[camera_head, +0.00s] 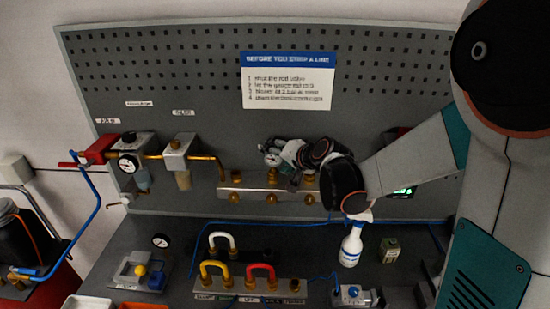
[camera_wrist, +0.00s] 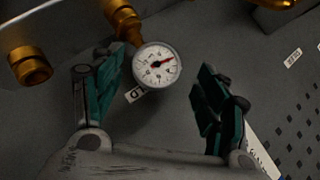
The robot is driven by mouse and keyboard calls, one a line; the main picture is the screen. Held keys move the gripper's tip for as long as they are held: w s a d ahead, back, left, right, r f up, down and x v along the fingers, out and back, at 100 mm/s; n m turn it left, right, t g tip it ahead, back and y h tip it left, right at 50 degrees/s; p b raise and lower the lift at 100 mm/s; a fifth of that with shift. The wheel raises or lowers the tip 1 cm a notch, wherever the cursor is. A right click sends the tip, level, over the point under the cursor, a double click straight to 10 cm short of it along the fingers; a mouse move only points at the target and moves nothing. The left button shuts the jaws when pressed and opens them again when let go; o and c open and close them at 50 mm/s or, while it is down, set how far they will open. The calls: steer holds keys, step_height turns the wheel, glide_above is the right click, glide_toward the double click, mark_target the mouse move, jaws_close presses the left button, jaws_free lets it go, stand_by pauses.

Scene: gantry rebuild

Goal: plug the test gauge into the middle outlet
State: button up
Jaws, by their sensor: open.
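The test gauge (camera_wrist: 157,65), a round white dial with a red needle, sits between my gripper's spread fingers in the wrist view. Its edge is beside a brass fitting (camera_wrist: 125,22), and its stem seems to meet that fitting. In the head view the gauge (camera_head: 271,159) shows small, just above the middle outlet (camera_head: 272,176) of the silver manifold (camera_head: 252,190). My gripper (camera_wrist: 159,70) is open, with dark teal fingers on both sides of the gauge and gaps to it. In the head view my gripper (camera_head: 284,153) partly hides this area. How deep the stem sits cannot be told.
A regulator with another gauge (camera_head: 129,164) and a copper pipe stands left of the manifold. On the bench are a loose gauge (camera_head: 160,241), a rack with red and yellow shackles (camera_head: 245,283), a spray bottle (camera_head: 351,245) and a blue cable. The perforated panel (camera_head: 190,75) stands behind.

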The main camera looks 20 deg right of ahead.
steer(key=v, duration=1)
steer(key=shift+a, duration=0.1)
